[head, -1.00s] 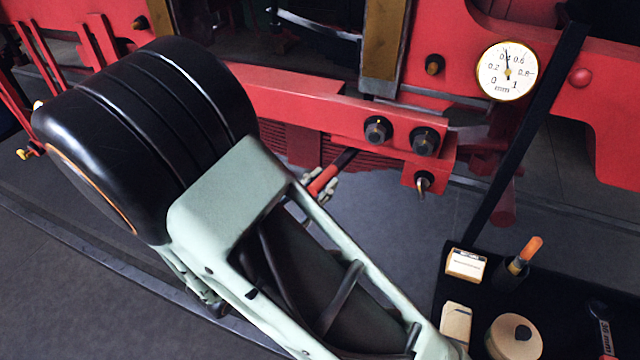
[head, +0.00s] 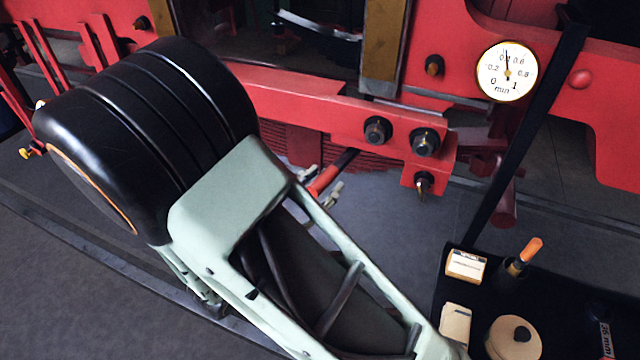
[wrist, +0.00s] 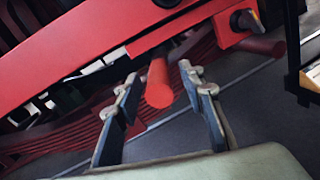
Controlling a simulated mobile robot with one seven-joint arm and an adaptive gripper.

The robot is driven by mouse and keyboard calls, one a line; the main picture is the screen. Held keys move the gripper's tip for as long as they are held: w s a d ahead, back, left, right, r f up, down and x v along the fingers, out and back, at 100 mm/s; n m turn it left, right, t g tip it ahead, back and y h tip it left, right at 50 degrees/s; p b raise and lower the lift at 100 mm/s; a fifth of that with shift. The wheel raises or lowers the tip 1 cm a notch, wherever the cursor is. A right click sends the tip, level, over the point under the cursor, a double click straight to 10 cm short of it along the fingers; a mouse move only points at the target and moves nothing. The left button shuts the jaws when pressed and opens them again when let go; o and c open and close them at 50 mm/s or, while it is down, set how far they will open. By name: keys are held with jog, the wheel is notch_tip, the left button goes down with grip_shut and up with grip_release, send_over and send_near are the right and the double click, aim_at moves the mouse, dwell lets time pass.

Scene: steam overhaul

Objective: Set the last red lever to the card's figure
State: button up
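A red lever (head: 325,180) with a round end sticks out below the red beam. In the wrist view the red lever (wrist: 158,85) stands between the two fingers, with a gap on each side. My gripper (head: 320,183) is open around it; its dark fingers show in the wrist view (wrist: 160,105).
The red beam (head: 320,108) with dark bolts runs just above my gripper. A second red round bar (head: 505,207) hangs to the right. The black tray (head: 560,290) holds an orange-handled tool (head: 528,252), a round tin (head: 513,338) and a spanner. A black post slants up from the tray.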

jog(key=shift+s, duration=0.1)
jog(key=v, duration=1.2)
jog(key=shift+d, duration=0.15)
